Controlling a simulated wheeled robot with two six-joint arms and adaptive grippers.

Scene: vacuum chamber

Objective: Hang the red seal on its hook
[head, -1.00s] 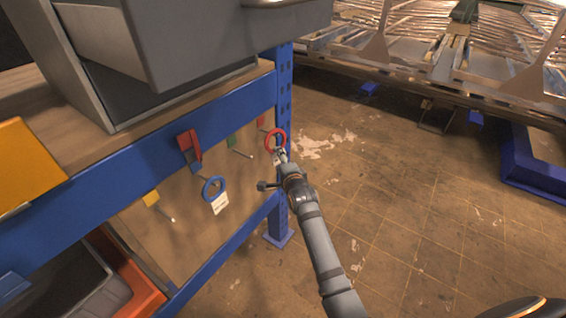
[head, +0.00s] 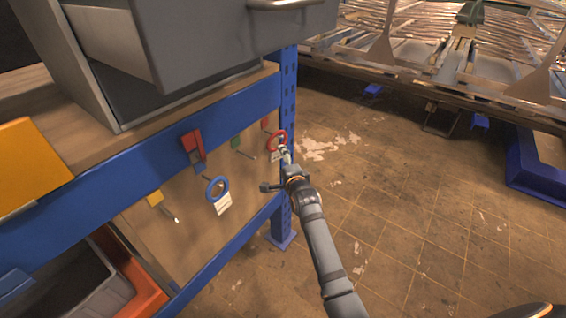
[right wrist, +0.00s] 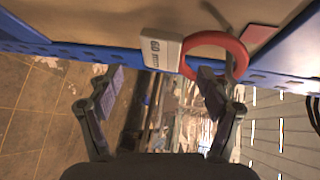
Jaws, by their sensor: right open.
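The red seal, a red ring (head: 268,141) with a white tag, is at the board's right end, by the red marker. In the right wrist view the ring (right wrist: 213,38) is seen close up, its tag reading "60 mm". A thin grey hook rod (right wrist: 229,66) appears to pass through the ring. My right gripper (head: 285,151) is just in front of the seal. In the right wrist view its fingers (right wrist: 160,78) are spread, with nothing clearly held between them; the right finger is close to the ring.
A blue ring (head: 217,187) with a white tag hangs on the board to the left. Yellow (head: 155,198) and green (head: 236,142) markers have bare hooks. A blue post (head: 288,100) stands right behind the seal. Open floor (head: 400,210) lies to the right.

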